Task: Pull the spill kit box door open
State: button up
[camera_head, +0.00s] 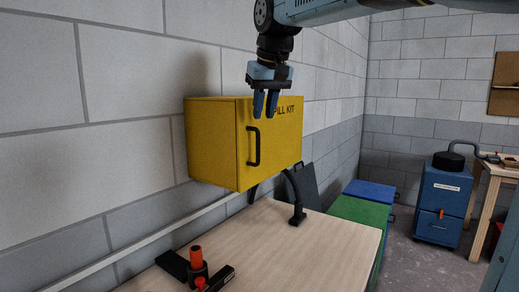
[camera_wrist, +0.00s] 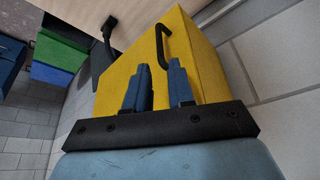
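The yellow spill kit box (camera_head: 214,144) is fixed to the block wall above the table, and its door (camera_head: 278,150) looks shut. A black bar handle (camera_head: 253,146) stands upright near the door's left edge. My gripper (camera_head: 265,104) points down in front of the upper part of the box and covers part of its lettering. Its two blue fingers are apart with nothing between them. In the wrist view the fingers (camera_wrist: 159,86) show against the yellow box (camera_wrist: 200,60), with the handle (camera_wrist: 160,42) beyond their tips.
A wooden table (camera_head: 300,255) lies below the box, with a black lamp-like stand (camera_head: 297,215) and an orange-and-black tool (camera_head: 196,265) on it. Green (camera_head: 355,218) and blue (camera_head: 370,190) boxes and a blue cabinet (camera_head: 440,200) stand behind.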

aim_at(259, 146)
jog(key=x, duration=1.2)
jog(key=shift+a, duration=0.1)
grip_shut()
jog(key=shift+d, duration=0.25)
